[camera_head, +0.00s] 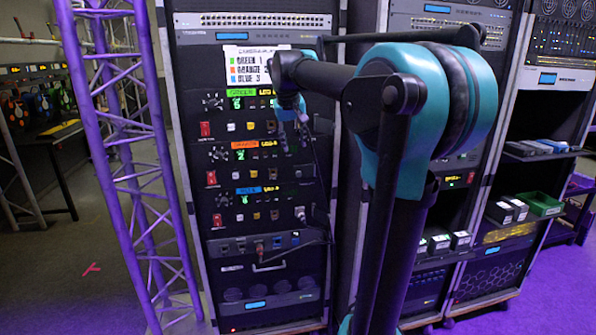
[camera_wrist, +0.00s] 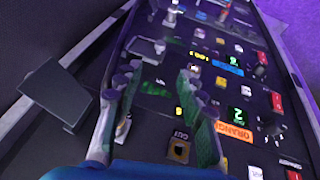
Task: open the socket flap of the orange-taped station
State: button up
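The orange-taped station is the middle of three stacked stations on the rack, and its orange tape (camera_head: 244,144) shows in the head view. In the wrist view the orange tape (camera_wrist: 232,132) lies right of my gripper, beside a green lit "2". My gripper (camera_wrist: 158,75) is open, its two fingers well apart over the panel, with nothing seen held. A square socket (camera_wrist: 180,149) with a small label shows near the right finger's base. A grey flap-like piece (camera_wrist: 148,47) lies beyond the fingertips; I cannot tell its station.
A label sheet (camera_head: 257,66) lists green 1, orange 2 and blue 3. Green tape (camera_head: 242,92) is above and blue tape (camera_head: 248,190) below. A cable hangs down the rack's right side. A purple truss (camera_head: 150,160) stands left. A dark plate (camera_wrist: 57,92) lies left of the fingers.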

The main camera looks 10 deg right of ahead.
aim_at(298, 172)
jog(key=x, duration=1.3)
jog(key=shift+w+f, duration=0.2)
jog(key=shift+f, duration=0.1)
jog(key=shift+c, duration=0.2)
grip_shut()
